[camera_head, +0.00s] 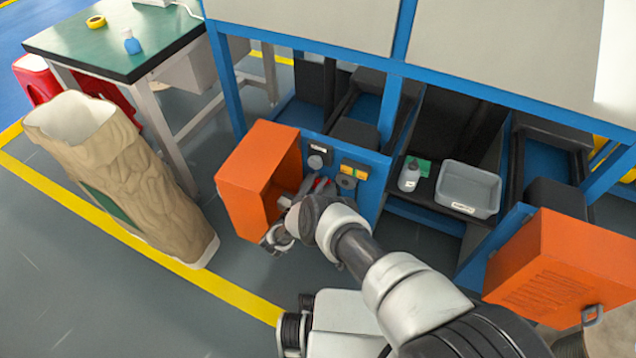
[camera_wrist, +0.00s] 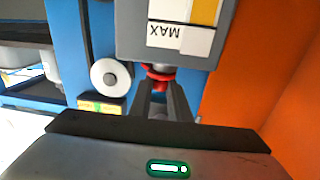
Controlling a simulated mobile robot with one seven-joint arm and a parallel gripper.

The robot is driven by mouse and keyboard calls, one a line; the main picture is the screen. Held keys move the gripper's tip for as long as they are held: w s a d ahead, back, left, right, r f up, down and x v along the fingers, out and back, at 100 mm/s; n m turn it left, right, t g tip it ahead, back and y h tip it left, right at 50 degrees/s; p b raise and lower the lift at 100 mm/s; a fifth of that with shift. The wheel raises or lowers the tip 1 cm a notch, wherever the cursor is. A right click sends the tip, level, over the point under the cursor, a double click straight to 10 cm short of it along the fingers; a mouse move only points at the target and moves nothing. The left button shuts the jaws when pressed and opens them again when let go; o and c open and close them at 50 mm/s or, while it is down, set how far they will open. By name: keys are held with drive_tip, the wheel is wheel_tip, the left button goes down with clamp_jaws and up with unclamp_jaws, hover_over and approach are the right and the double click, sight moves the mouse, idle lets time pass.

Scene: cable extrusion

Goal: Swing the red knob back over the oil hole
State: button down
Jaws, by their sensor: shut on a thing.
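The red knob (camera_wrist: 157,76) shows in the wrist view just under a grey box with an upside-down MAX label. My gripper (camera_wrist: 166,92) is shut on the knob, with its dark fingertips close together around it. In the head view a bit of red at the knob (camera_head: 321,184) shows beside my gripper (camera_head: 308,190), at the blue machine panel; my wrist partly covers this spot. I cannot make out the oil hole in either view.
An open orange door (camera_head: 240,188) stands left of my gripper, and its orange wall (camera_wrist: 255,75) fills the right of the wrist view. A round white dial (camera_wrist: 111,77) is near. A grey bin (camera_head: 468,188) and a bottle (camera_head: 409,176) sit on the right shelf.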

idle(0.4)
drive_tip(key=c, duration=1.7)
unclamp_jaws()
drive_tip(key=shift+o, duration=0.2)
drive_tip(key=shift+d, duration=0.1)
